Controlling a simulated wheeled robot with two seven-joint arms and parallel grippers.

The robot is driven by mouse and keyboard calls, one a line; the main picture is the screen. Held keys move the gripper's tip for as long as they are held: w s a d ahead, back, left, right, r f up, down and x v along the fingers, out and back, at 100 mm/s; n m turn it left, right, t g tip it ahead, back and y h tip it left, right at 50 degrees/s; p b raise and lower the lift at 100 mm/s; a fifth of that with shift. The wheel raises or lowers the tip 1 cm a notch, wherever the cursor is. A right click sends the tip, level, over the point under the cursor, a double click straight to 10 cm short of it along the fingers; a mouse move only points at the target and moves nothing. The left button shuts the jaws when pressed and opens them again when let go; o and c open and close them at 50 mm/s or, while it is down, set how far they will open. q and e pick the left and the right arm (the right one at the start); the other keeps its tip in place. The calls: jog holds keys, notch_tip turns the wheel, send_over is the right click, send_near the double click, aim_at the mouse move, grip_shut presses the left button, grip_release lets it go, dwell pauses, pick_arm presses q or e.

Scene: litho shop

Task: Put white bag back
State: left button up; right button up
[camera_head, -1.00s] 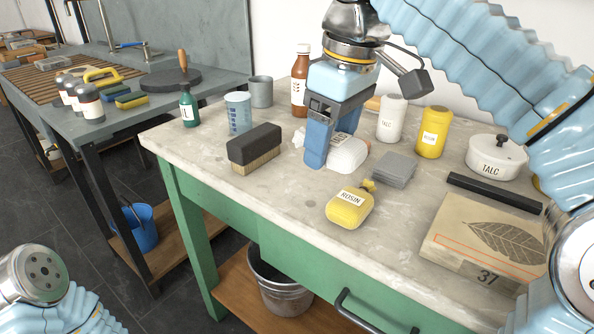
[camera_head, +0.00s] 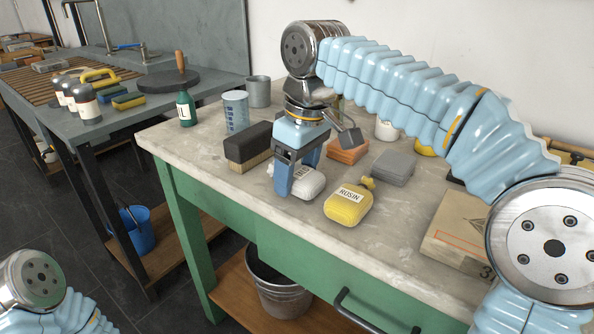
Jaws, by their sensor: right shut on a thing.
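The white bag (camera_head: 309,184) is a small, plump pouch with dark lettering partly hidden. It is at the front middle of the stone-topped table, left of the yellow rosin bag (camera_head: 348,204). My right gripper (camera_head: 298,185) points down and is shut on the white bag, its blue fingers covering part of it. I cannot tell whether the bag touches the tabletop. Of my left arm only a link shows at the lower left; its gripper is out of view.
A dark block brush (camera_head: 248,142) stands just left of the gripper. A grey block (camera_head: 393,167) and a reddish block (camera_head: 347,150) lie behind and to the right. A wooden box (camera_head: 455,235) is at right. The table's front edge (camera_head: 260,210) is close.

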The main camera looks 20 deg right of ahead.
aim_at(306, 173)
jog(key=o, duration=0.9)
jog(key=shift+f, duration=0.1)
jog(key=shift+o, duration=0.2)
jog(key=shift+r, duration=0.35)
notch_tip(306, 173, up, 11)
jog(key=s+d+p, duration=0.1)
jog(key=shift+s+r+p, duration=0.2)
jog(key=shift+p, duration=0.15)
